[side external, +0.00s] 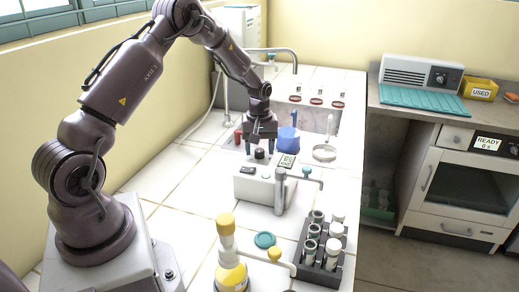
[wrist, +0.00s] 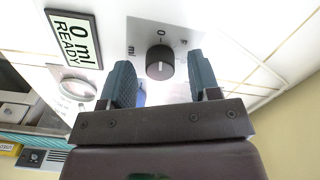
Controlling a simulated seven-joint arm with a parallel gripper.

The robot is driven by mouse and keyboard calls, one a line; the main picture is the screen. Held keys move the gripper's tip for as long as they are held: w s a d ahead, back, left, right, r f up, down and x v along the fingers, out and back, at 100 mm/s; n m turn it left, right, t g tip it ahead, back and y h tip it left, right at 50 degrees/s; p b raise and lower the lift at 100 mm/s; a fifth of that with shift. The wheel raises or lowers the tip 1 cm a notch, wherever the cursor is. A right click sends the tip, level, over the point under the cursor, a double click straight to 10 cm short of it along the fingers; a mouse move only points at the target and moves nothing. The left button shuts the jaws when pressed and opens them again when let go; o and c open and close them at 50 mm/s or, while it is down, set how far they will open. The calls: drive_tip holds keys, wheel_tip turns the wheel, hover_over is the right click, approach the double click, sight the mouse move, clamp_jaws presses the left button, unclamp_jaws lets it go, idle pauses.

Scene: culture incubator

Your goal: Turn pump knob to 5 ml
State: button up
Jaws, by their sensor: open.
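In the wrist view the black knob (wrist: 160,62) carries a light pointer line toward the "0" mark, and the display (wrist: 72,39) reads "0 ml READY". My gripper (side external: 261,150) points down over the knob. In the wrist view my gripper (wrist: 160,80) has its two teal fingers apart, one on each side of the knob, with visible gaps. I cannot tell the exact height of the fingertips against the knob.
A grey post with a teal-tipped arm (side external: 281,190) stands at the pump's front. A yellow-capped bottle (side external: 228,250) and a dark tube rack (side external: 318,258) are nearer the camera. A blue container (side external: 288,140) stands behind the pump. Bare tiles lie left of the pump.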

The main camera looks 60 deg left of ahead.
drive_tip(key=shift+f, duration=0.35)
drive_tip(key=c, duration=0.9)
drive_tip(key=shift+m, duration=0.4)
drive_tip(key=m, duration=0.4)
drive_tip(key=shift+m, duration=2.5)
